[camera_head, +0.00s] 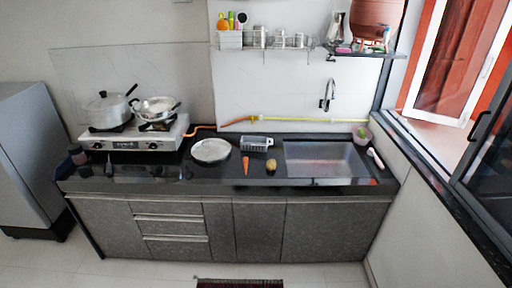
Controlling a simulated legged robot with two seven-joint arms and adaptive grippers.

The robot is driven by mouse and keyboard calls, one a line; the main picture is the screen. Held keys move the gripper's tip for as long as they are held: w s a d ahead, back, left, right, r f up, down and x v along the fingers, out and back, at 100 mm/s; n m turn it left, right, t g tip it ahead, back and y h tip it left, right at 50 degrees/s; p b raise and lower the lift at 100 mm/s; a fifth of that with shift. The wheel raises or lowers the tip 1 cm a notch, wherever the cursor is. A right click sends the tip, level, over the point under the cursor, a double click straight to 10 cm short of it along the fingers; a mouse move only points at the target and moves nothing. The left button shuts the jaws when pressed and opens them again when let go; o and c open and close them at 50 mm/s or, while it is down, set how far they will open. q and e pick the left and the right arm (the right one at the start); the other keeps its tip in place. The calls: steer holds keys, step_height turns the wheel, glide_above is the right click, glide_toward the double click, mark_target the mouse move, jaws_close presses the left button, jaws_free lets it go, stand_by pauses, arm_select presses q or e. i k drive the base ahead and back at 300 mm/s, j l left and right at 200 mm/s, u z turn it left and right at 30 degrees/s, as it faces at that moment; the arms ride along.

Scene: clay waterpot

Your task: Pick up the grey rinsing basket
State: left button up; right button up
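A small grey slotted rectangular thing that looks like the rinsing basket (257,142) lies on the dark kitchen counter (222,174), between the round metal plate and the sink. It is small in the picture, so its inside is hard to make out. Neither of my grippers shows in the head view. Nothing is seen touching the basket.
A carrot (245,166) and a potato (271,165) lie in front of the basket. A metal plate (211,151) is left of it, the sink (324,160) right. The stove (134,137) holds two pots. Open floor (160,272) lies before the cabinets (240,230).

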mark_target(254, 144)
steer(key=i+j+z, duration=0.1)
steer(key=i, duration=0.3)
steer(key=i+j+z, duration=0.1)
steer(key=i+j, duration=0.15)
steer(key=i, duration=0.15)
steer(key=i+j+z, duration=0.1)
steer(key=i, duration=0.25)
steer(key=j, duration=0.1)
